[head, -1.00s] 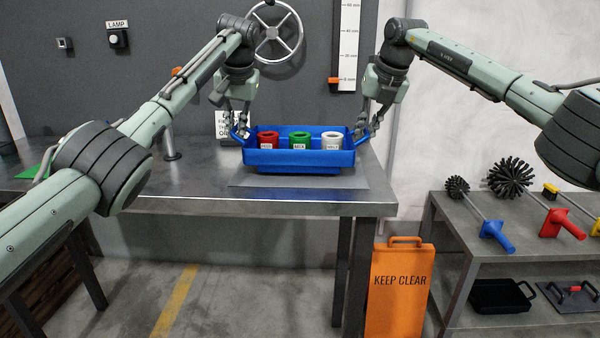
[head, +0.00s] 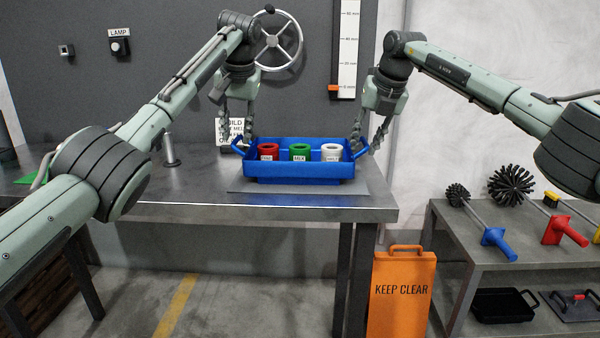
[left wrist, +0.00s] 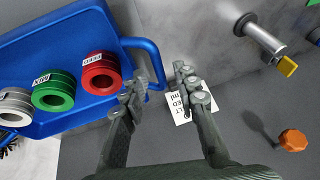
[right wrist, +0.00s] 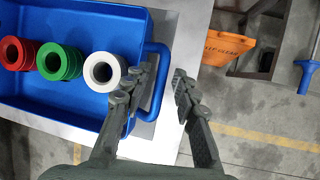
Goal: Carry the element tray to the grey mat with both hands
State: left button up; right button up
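The blue element tray (head: 300,171) rests level on the grey mat (head: 240,186) on the bench. It holds a red ring (head: 268,151), a green ring (head: 300,151) and a white ring (head: 332,151). My left gripper (head: 236,134) is open at the tray's left handle; in the left wrist view the handle (left wrist: 153,58) lies loosely between the spread fingers (left wrist: 160,88). My right gripper (head: 370,142) is open at the right handle; in the right wrist view the handle (right wrist: 163,62) passes between its spread fingers (right wrist: 160,84).
A metal post (head: 169,150) and a white sign (head: 228,130) stand left of the tray. An orange "KEEP CLEAR" board (head: 402,300) stands below the bench's right end. A shelf with brushes (head: 512,183) is at the right. The bench front is clear.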

jog(key=shift+r, duration=0.1)
pick_arm(q)
jog(key=v, duration=0.5)
pick_arm(e)
jog(key=v, duration=1.2)
